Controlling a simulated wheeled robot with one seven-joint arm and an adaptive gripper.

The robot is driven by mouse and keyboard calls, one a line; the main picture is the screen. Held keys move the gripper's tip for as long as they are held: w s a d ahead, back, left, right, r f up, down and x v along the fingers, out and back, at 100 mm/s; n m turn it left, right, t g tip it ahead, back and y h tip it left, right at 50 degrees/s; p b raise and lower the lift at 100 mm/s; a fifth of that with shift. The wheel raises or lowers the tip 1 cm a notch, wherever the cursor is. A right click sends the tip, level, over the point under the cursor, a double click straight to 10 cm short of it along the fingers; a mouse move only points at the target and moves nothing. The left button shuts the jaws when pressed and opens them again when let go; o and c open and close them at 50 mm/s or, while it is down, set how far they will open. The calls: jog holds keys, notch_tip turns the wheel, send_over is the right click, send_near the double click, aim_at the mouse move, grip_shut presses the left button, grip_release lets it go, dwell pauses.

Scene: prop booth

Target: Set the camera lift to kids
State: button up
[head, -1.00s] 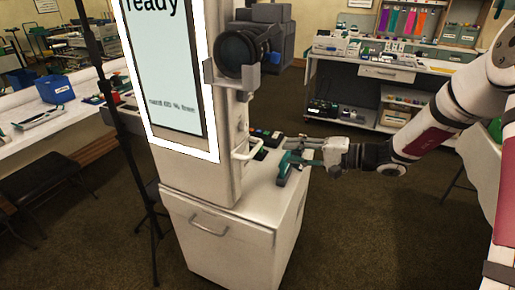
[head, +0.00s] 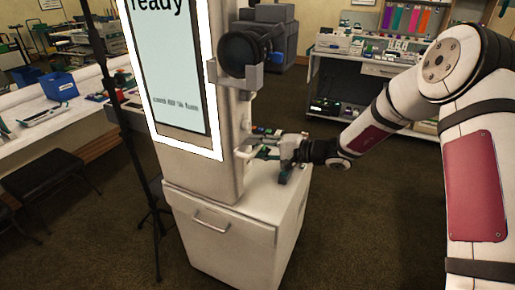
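The black camera (head: 245,52) sits in a grey bracket (head: 238,76) on the right side of the white kiosk column (head: 226,130), beside the lit screen that reads "ready". A small white handle (head: 243,153) sticks out low on the column's right side, below the camera. My gripper (head: 274,160) is just right of this handle, above the white cabinet top. A teal-and-grey finger points down toward the top. The fingertips are small and partly hidden, so I cannot tell whether they touch the handle. No lift markings or "kids" label are legible.
The white cabinet (head: 240,245) with a drawer pull (head: 211,222) carries the column. A black stand (head: 108,90) rises at the left.

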grip_shut()
jog(key=shift+f, duration=0.1)
notch_tip(320, 180, down, 14)
jog(key=b, duration=0.4)
jog(key=shift+r, duration=0.25)
jog(key=shift+s+d, duration=0.1)
grip_release()
jog(key=shift+f, duration=0.1)
